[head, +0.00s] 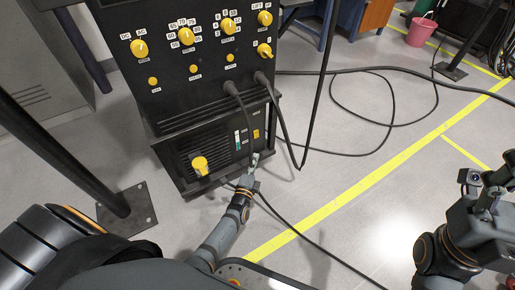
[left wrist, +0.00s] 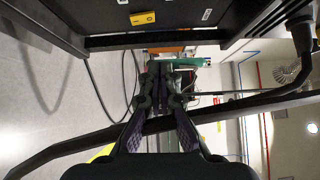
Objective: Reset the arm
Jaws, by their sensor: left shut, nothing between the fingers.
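My left gripper (head: 254,161) is at the lower right front corner of a black machine (head: 222,122), beside its cables. Its fingers are closed with nothing between them. In the left wrist view the closed left fingers (left wrist: 166,80) point away from the camera, below the machine's lower edge (left wrist: 150,42). My right gripper (head: 488,184) is at the right edge of the head view, well away from the machine and partly cut off. I cannot tell how its fingers stand.
The machine's front carries several yellow knobs (head: 187,35) and a yellow switch (head: 200,165). Black cables (head: 270,120) hang from it and trail over the floor. A black post with a base plate (head: 127,209) stands at left. A pink bucket (head: 421,32) is at back right. Floor right of the yellow line (head: 365,183) is mostly clear.

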